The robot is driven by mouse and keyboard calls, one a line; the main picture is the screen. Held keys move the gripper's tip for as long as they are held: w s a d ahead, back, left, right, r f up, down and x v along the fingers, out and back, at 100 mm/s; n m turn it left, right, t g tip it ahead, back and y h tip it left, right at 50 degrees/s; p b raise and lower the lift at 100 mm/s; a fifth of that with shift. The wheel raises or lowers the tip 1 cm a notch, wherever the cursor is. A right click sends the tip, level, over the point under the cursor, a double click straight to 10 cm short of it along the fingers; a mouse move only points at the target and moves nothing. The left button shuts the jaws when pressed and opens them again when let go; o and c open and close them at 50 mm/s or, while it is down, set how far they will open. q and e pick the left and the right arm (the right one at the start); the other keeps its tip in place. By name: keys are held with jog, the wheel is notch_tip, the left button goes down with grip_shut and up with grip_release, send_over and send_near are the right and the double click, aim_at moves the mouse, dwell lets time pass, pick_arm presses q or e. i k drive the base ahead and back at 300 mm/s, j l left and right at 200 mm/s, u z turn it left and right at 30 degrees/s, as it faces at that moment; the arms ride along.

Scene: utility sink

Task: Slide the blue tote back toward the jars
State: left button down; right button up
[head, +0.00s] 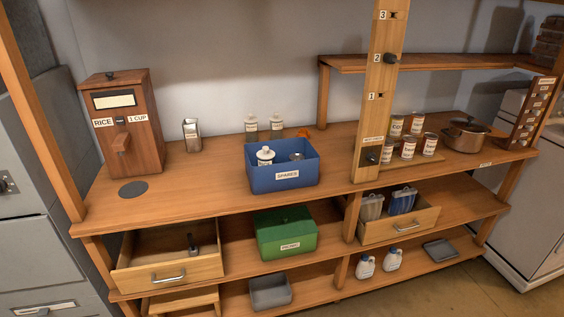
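The blue tote (281,177) stands on the wooden worktop near its front edge, at the middle. Its front label seems to read "SPARES". Inside it are a white-labelled jar (265,155) and a dark item that I cannot make out. Two jars stand behind the tote near the wall, a left one (251,126) and a right one (276,126). Neither of my grippers is in view.
A wooden rice dispenser (121,128) and a glass container (191,134) stand to the left. An orange item (302,132) lies right of the jars. A numbered wooden post (377,90), several cans and a pot (466,136) are to the right. Two drawers below are open.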

aim_at(283, 175)
jog(key=i+l+z, duration=0.45)
jog(key=i+l, duration=0.4)
jog(key=i, duration=0.1)
